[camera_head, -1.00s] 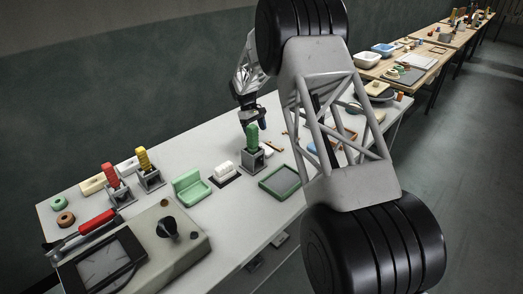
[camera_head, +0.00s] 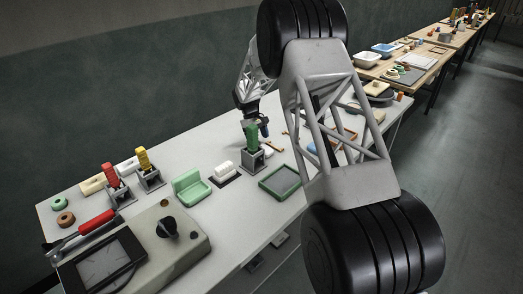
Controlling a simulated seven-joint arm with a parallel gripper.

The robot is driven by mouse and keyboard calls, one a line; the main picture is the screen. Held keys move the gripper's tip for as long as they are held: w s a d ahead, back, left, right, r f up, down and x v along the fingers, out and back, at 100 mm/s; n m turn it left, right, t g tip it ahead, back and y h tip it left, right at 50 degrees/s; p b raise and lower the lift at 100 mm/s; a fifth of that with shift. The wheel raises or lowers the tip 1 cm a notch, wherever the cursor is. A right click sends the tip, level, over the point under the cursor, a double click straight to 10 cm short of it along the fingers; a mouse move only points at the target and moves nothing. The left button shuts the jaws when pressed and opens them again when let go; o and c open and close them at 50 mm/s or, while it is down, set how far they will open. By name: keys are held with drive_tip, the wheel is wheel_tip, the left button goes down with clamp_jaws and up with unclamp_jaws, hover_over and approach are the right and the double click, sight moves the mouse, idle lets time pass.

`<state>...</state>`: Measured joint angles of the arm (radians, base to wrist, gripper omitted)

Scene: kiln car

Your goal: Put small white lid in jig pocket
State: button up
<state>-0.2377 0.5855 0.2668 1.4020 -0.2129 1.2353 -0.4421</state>
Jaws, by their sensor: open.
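My gripper (camera_head: 254,127) is open at the upper middle of the head view, right at the top of a green upright piece (camera_head: 250,137). That piece stands in a grey square holder (camera_head: 253,161). I cannot tell whether the fingers touch or surround it. A small white piece (camera_head: 223,169) lies on a dark pad just left of the holder, and another white piece (camera_head: 126,164) lies farther left; I cannot tell which is the small white lid. The grey holders carrying the red piece (camera_head: 112,175) and yellow piece (camera_head: 144,160) look alike. No empty jig pocket is clearly visible.
A green open tray (camera_head: 264,184) lies right of the holder, and a light green angled block (camera_head: 179,195) stands to the left. A boxy device with a black knob (camera_head: 168,227) fills the front left. My arm hides much of the table's right side.

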sight(261, 145)
drive_tip(key=shift+x, duration=2.05)
drive_tip(key=shift+c, duration=0.3)
drive_tip(key=c, duration=0.9)
drive_tip(key=shift+r, duration=0.1)
wheel_tip(261, 145, up, 10)
